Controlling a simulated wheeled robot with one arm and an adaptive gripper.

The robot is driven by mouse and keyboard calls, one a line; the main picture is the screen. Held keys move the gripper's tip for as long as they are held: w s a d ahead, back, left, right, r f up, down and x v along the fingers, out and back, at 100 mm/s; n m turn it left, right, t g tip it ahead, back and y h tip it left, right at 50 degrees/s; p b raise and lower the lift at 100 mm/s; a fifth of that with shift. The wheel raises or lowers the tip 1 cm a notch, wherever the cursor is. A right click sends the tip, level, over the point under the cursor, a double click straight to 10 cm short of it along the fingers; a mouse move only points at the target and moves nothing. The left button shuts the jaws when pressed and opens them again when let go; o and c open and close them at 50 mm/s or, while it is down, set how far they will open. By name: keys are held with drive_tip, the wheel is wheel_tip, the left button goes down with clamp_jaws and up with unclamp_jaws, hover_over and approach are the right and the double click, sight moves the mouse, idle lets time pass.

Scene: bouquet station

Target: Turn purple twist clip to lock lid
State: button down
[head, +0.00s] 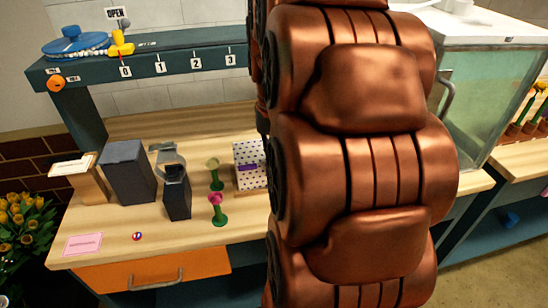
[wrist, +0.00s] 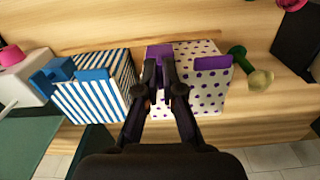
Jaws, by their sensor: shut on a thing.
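A white box with purple dots (wrist: 203,92) stands on the wooden counter; it also shows in the head view (head: 250,153), partly behind my arm. My gripper (wrist: 164,80) is at the left part of this box in the wrist view, shut on the purple twist clip (wrist: 159,55). The fingers cover part of the clip, and its exact angle is hard to tell. A second purple piece (wrist: 213,62) sits on the box's right part. It shows as a purple strip in the head view (head: 248,168). In the head view my arm hides the gripper.
A blue-striped box (wrist: 92,95) with a blue clip (wrist: 60,70) stands left of the gripper. A green stand (wrist: 238,54) is close on the right. Dark boxes (head: 128,170) and a glass tank (head: 490,95) are farther off.

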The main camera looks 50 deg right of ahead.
drive_tip(key=shift+n, duration=0.5)
drive_tip(key=c, duration=1.3)
unclamp_jaws()
drive_tip(key=shift+r, duration=0.1)
drive_tip(key=shift+r, duration=5.95)
drive_tip(key=shift+a, duration=0.1)
